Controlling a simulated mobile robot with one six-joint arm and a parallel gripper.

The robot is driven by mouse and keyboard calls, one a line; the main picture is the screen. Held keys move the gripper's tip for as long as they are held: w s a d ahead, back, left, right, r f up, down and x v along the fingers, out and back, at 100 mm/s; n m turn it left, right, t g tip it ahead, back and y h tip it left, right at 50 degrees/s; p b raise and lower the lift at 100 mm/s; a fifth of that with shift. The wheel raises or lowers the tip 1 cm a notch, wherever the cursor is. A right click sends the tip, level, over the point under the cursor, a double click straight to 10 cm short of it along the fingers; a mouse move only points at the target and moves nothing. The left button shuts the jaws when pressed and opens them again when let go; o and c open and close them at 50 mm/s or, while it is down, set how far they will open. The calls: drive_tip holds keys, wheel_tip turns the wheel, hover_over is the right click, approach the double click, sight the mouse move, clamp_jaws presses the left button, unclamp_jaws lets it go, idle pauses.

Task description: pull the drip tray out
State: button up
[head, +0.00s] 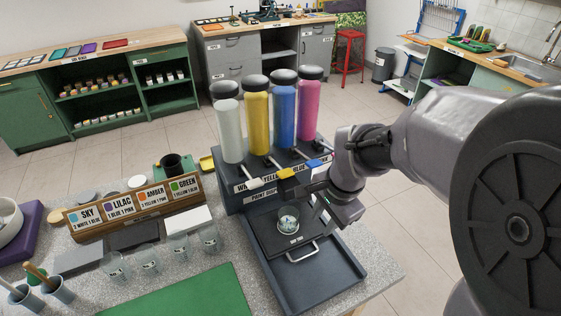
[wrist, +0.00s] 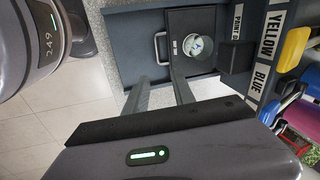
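The drip tray (head: 268,238) is a dark flat plate with a pale bar handle (head: 302,253) at its front. It lies in a wider slate-blue base (head: 338,273) below the paint dispenser. In the wrist view, the tray (wrist: 187,19) and its handle (wrist: 158,47) show beyond my fingertips. A clear cup (head: 288,218) with some whitish content stands on the tray, also visible in the wrist view (wrist: 195,46). My gripper (head: 322,211) hangs above the tray's right side, close to the cup. Its fingers (wrist: 160,86) are apart with nothing between them, and the handle is outside them.
White, yellow, blue and pink bottles (head: 257,118) stand on the dispenser (head: 235,197), with levers projecting over the tray. Left are a recipe board (head: 135,210), several clear cups (head: 147,259) and a green mat (head: 185,297). The base's front area is bare.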

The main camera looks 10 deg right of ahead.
sight(311, 253)
drive_tip(key=shift+m+g, duration=0.3)
drive_tip(key=shift+m, duration=0.2)
drive_tip(key=w+f+b, duration=0.1)
drive_tip(key=f+b, duration=0.1)
drive_tip(key=f, duration=0.4)
drive_tip(key=w+f+b, duration=0.1)
drive_tip(key=f+b, duration=0.1)
drive_tip(key=f, duration=0.5)
drive_tip(key=w+f+b, duration=0.1)
drive_tip(key=f+b, duration=0.2)
drive_tip(key=f, duration=0.3)
drive_tip(key=shift+w+a+f, duration=0.15)
drive_tip(key=shift+w+f, duration=0.15)
drive_tip(key=shift+w, duration=0.1)
drive_tip(key=shift+c, duration=0.4)
clamp_jaws()
